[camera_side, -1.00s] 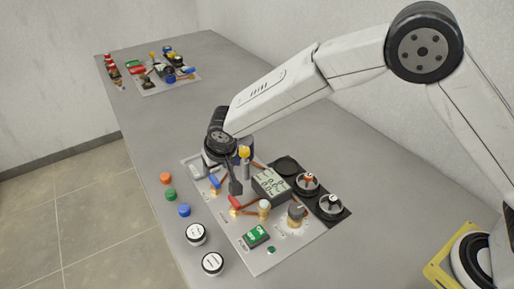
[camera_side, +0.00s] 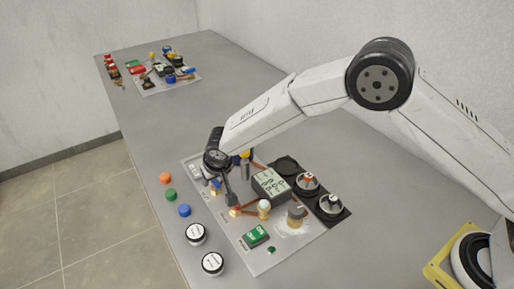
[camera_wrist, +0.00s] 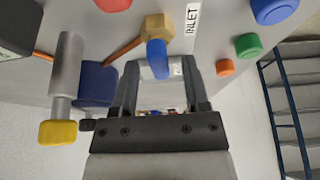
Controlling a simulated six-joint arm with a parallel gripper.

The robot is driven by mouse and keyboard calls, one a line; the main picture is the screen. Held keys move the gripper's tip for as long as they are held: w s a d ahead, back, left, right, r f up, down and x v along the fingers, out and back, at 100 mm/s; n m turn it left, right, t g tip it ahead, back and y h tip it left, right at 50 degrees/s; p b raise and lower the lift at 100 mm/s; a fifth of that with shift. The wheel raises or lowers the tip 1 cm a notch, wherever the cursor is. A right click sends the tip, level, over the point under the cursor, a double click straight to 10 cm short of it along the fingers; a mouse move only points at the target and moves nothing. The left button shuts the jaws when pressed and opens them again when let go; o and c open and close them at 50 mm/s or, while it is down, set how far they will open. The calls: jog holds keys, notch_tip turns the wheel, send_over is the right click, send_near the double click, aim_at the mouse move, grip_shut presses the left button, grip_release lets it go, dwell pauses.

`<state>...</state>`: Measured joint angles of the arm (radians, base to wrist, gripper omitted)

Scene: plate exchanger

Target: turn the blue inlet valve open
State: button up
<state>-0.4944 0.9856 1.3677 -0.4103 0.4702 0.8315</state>
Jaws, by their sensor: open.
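The blue inlet valve has a blue lever (camera_wrist: 157,60) on a brass hex body (camera_wrist: 155,26), beside the INLET label (camera_wrist: 193,18) in the wrist view. My gripper (camera_wrist: 161,72) is open, with one finger on each side of the lever. I cannot tell whether either finger touches it. In the side view my gripper (camera_side: 231,196) is low over the panel, and the blue lever (camera_side: 214,183) is partly hidden beside it.
A yellow-tipped grey post (camera_wrist: 65,80) and a blue cylinder (camera_wrist: 97,85) stand close to the left finger. Orange (camera_side: 166,178), green (camera_side: 170,195) and blue (camera_side: 184,210) caps lie along the panel's left. A dark gauge block (camera_side: 270,184) stands to the right.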

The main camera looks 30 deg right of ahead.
grip_shut()
